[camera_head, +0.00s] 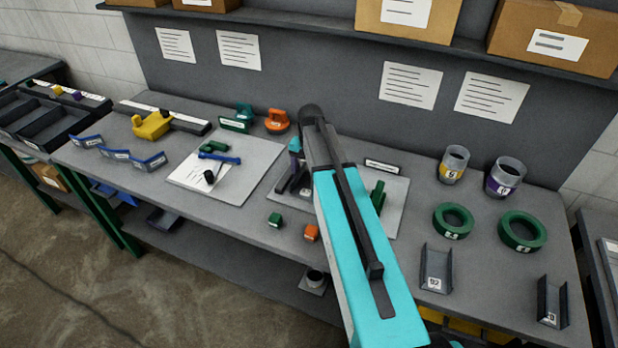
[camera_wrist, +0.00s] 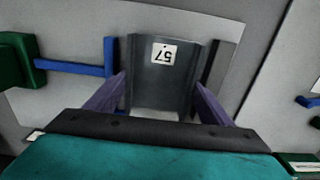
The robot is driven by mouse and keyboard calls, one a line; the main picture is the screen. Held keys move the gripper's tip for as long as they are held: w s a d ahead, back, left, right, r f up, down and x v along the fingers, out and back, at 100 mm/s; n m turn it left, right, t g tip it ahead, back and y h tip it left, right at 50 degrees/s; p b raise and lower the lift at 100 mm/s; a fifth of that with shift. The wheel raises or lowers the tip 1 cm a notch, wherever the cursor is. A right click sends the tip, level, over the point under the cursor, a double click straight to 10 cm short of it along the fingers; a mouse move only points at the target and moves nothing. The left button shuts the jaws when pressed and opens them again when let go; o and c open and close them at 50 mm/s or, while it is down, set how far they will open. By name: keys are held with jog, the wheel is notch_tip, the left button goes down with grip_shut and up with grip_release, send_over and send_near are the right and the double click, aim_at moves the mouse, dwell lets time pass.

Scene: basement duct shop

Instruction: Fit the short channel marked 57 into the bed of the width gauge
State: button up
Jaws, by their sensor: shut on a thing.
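The short grey channel marked 57 (camera_wrist: 161,83) is held between the two purple fingers of my gripper (camera_wrist: 158,92), its label upside down in the wrist view. In the head view, my gripper (camera_head: 295,172) and the channel are partly hidden by my arm. The width gauge's pale plate (camera_wrist: 75,85) lies beneath. A blue jaw (camera_wrist: 111,58) on a rod from a green block (camera_wrist: 14,60) is close to the channel's left side; a dark bar (camera_wrist: 217,68) is along its right. The green block also shows in the head view (camera_head: 377,196). I cannot tell whether the channel touches the bed.
Small green (camera_head: 275,220) and orange (camera_head: 311,233) blocks sit at the bench's front edge. Two other channels (camera_head: 436,270) (camera_head: 552,302), green rings (camera_head: 453,221) and cups (camera_head: 453,165) stand at right. A plate with a blue tool (camera_head: 219,158) lies to the left.

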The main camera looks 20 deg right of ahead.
aim_at(310, 185)
jog(key=shift+f, duration=0.25)
jog(key=o, duration=1.2)
jog(key=shift+r, duration=0.15)
notch_tip(310, 185, up, 14)
jog(key=b, duration=0.4)
jog(key=shift+f, duration=0.2)
jog(key=shift+f, duration=0.1)
dwell(0.8)
